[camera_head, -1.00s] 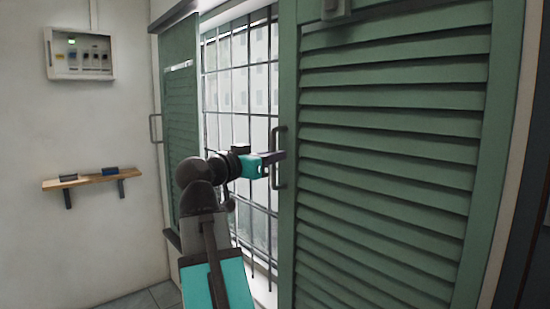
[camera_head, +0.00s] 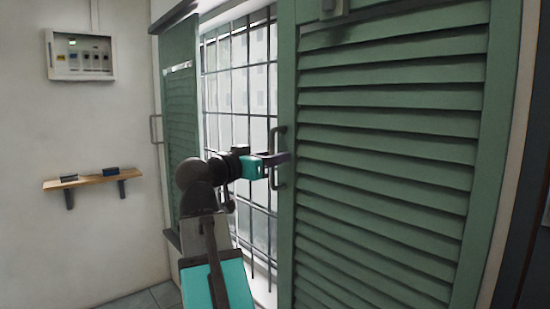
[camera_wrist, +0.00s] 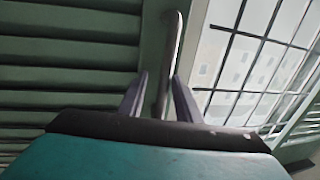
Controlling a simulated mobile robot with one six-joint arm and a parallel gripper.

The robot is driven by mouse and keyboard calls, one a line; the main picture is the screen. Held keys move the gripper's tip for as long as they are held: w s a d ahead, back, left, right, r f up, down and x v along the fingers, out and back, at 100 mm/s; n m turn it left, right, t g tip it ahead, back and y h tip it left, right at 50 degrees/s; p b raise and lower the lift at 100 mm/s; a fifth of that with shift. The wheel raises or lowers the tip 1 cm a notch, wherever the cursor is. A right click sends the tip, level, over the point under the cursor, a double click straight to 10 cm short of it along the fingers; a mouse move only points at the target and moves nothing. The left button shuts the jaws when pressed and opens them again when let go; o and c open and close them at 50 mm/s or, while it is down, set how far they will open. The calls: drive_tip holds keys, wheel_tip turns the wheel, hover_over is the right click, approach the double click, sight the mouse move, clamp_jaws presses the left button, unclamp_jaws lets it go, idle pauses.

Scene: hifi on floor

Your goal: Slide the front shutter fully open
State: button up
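The front shutter (camera_head: 385,150) is a large green louvred panel filling the right side of the head view. Its grey bar handle (camera_head: 275,137) stands upright on its left edge. My gripper (camera_head: 277,159) is at the middle of this handle. In the wrist view, the handle (camera_wrist: 170,60) runs upright between my two fingers (camera_wrist: 161,95). The fingers are apart, with a gap between the left finger and the handle. The handle is close to the right finger; I cannot tell whether they touch. The handle's lower part is hidden by my gripper in the wrist view.
A second green shutter (camera_head: 180,130) with a handle (camera_head: 155,129) stands to the left. Between the shutters is a barred window (camera_head: 240,90). A wall box (camera_head: 81,56) and a wooden shelf (camera_head: 93,180) with small items are on the left wall.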

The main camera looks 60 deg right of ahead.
drive_tip(key=w+a, duration=0.1)
drive_tip(key=a, duration=1.2)
drive_tip(key=shift+w+a+b, duration=0.15)
drive_tip(key=shift+a+b, duration=0.15)
drive_tip(key=shift+b, duration=0.05)
idle(0.5)
